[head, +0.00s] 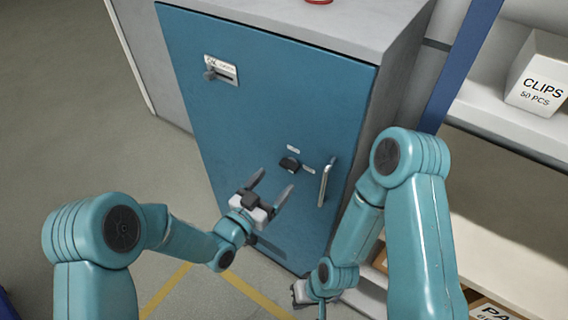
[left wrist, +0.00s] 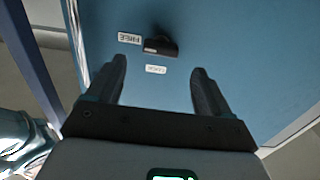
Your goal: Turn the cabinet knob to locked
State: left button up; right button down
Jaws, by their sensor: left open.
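The blue cabinet door (head: 245,115) faces me. Its small black knob (head: 290,164) sits right of the middle, with one pale label above it and one to its right. In the left wrist view the knob (left wrist: 160,46) lies roughly sideways, its lighter end toward the upside-down FREE label (left wrist: 130,38). The other label (left wrist: 155,69) is too blurred to read surely. My left gripper (head: 271,184) is open and empty, just below the knob, fingers pointing toward it and apart from it. My right gripper (head: 300,292) is low by the cabinet's base, mostly hidden by my arm.
A vertical door handle (head: 326,182) stands close right of the knob. A slide latch (head: 220,72) is at the door's upper left. At right are a blue post (head: 462,60) and shelves with a CLIPS box (head: 540,75). Open floor (head: 60,120) lies at left.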

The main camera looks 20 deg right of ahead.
aim_at(287, 168)
pick_arm(q)
jog(key=p+x, duration=0.1)
jog(key=x, duration=0.3)
jog(key=shift+w+d+r, duration=0.1)
jog(key=shift+w+d, duration=0.1)
jog(key=shift+d, duration=0.15)
jog(key=shift+w+d, duration=0.5)
jog(key=shift+w, duration=0.05)
jog(key=c, duration=1)
